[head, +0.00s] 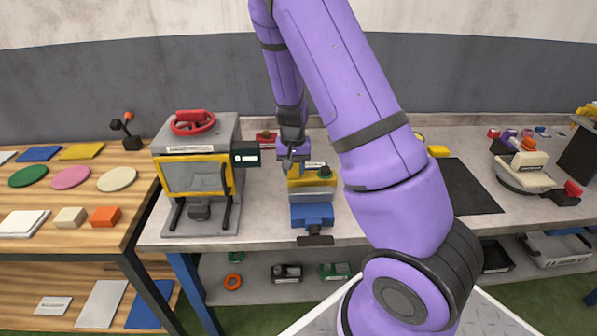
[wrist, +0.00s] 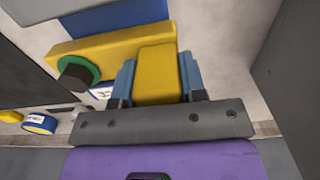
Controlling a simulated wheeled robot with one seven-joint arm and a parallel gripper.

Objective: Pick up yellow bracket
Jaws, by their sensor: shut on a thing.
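My gripper (wrist: 157,85) is shut on a yellow block, which I take to be the yellow bracket (wrist: 157,72). The block sits between the two blue-grey fingers in the wrist view. Directly behind it is a longer yellow bar (wrist: 100,55) with a green ring and dark knob (wrist: 76,74); I cannot tell whether the block touches or joins it. In the head view my gripper (head: 293,163) points down over a blue and yellow fixture (head: 312,213) on the grey bench. The held bracket is hard to tell apart from the fixture there.
A grey machine with a red handwheel (head: 193,123) and yellow-framed front stands left of the fixture. A black mat (head: 468,187) lies to the right, with a round turntable (head: 527,181) beyond it. A wooden table (head: 95,160) with coloured pieces is at left.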

